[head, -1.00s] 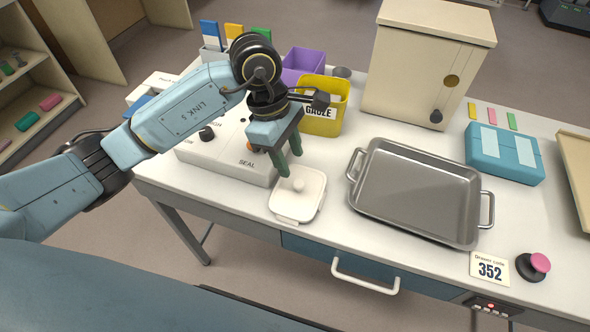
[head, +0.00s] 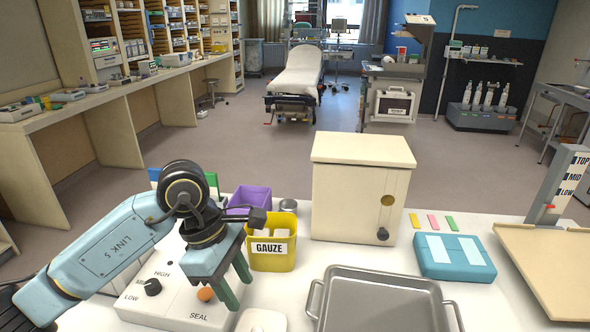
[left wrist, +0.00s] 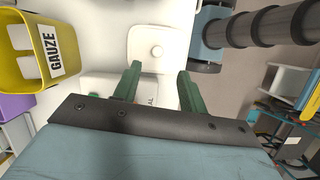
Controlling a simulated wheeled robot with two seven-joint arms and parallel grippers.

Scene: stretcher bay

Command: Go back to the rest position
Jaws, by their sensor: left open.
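My left gripper (head: 238,284) hangs over the front left of the white table, above the sealer box (head: 165,290) marked SEAL with its orange button. Its two green fingers are apart with nothing between them; they also show in the left wrist view (left wrist: 156,84). A white lidded dish (head: 262,321) lies below and just right of the fingers, cut by the bottom edge in the head view. The whole dish lid with its knob shows in the left wrist view (left wrist: 147,45). My right gripper is in neither view.
A yellow gauze bin (head: 272,256) stands close right of my left gripper, with a purple bin (head: 250,197) behind it. A cream cabinet (head: 350,190), a steel tray (head: 380,305) and a teal case (head: 453,258) stand farther right. A stretcher (head: 300,78) stands on the far floor.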

